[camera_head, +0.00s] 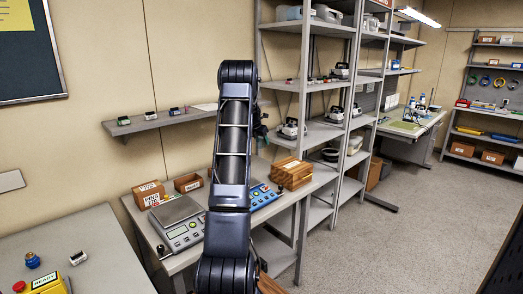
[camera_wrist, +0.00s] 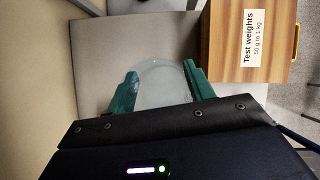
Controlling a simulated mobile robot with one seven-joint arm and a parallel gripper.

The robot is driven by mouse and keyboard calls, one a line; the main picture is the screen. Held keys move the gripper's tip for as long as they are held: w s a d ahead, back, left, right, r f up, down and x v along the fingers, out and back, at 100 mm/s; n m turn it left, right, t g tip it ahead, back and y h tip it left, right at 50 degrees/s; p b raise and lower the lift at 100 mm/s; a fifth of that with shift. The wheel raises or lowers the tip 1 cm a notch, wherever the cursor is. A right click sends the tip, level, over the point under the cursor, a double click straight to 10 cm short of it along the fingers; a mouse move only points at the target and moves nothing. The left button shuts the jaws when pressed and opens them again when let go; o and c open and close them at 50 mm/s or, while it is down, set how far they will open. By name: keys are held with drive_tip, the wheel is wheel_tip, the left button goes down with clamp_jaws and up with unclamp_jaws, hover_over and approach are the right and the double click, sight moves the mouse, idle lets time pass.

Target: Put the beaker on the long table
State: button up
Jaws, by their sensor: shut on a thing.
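The beaker (camera_wrist: 162,88) is a clear, round vessel between the two green fingers of my gripper (camera_wrist: 160,74) in the wrist view. My gripper is shut on it, one finger on each side. A plain grey surface (camera_wrist: 92,50) lies under it; I cannot tell whether the beaker touches it. In the head view my arm hides the beaker, and a grey table (camera_head: 172,262) with scales stands behind the arm. Another grey table (camera_head: 105,250) is at the lower left. I cannot tell which is the long table.
A wooden test weights box (camera_wrist: 248,42) is close on the right in the wrist view. In the head view, a scale (camera_head: 180,225), a small wooden box (camera_head: 149,194) and a wooden stack (camera_head: 292,173) occupy the scale table. Tall shelves (camera_head: 312,85) stand right; floor (camera_head: 400,235) is clear.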

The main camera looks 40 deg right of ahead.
drive_tip(key=shift+r, duration=0.8)
